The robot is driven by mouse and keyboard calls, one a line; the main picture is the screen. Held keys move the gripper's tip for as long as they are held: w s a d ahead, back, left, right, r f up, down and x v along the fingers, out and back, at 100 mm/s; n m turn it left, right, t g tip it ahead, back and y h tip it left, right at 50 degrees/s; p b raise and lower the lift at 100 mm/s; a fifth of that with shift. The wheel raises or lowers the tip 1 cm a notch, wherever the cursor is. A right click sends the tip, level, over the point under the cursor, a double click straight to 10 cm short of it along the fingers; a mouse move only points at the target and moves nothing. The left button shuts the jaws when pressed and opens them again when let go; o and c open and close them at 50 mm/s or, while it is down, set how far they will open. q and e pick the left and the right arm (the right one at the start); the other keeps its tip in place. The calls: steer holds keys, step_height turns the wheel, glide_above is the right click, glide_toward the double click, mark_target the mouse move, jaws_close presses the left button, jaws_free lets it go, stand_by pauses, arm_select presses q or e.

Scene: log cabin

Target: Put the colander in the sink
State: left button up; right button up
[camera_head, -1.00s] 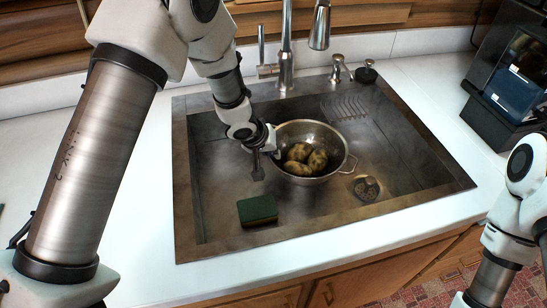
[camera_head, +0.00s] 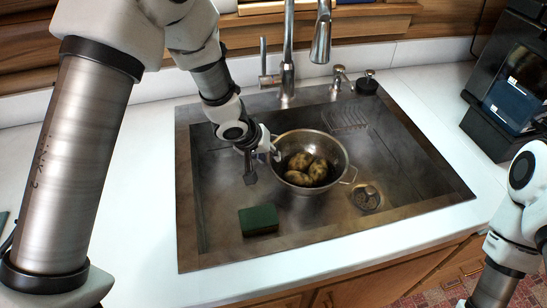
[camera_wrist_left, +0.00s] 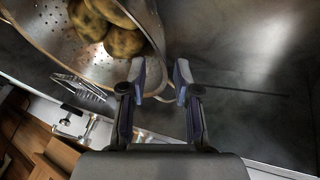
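The metal colander (camera_head: 338,152) sits upright inside the sink (camera_head: 400,185), with several brown potatoes (camera_head: 308,170) in it. One loop handle (camera_head: 350,175) points right; the left one is mostly hidden by my left gripper (camera_head: 261,163). My left gripper is at the colander's left side, its fingers spread apart. In the left wrist view, my left gripper (camera_wrist_left: 160,82) shows a gap between its fingertips, with the colander's thin handle loop near that gap and the perforated bowl (camera_wrist_left: 60,35) beside it. My right gripper is out of view.
A green sponge (camera_head: 259,220) lies in the sink's front left. The drain (camera_head: 366,197) is right of the colander. The faucet (camera_head: 288,60) and soap dispenser (camera_head: 340,75) stand behind. A dark appliance (camera_head: 510,90) is at the right. The left counter (camera_head: 140,215) is mostly clear.

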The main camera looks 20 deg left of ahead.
arm_select(q)
steer(key=p+v, duration=0.1)
steer(key=v, duration=0.6)
steer(key=shift+p, duration=0.3)
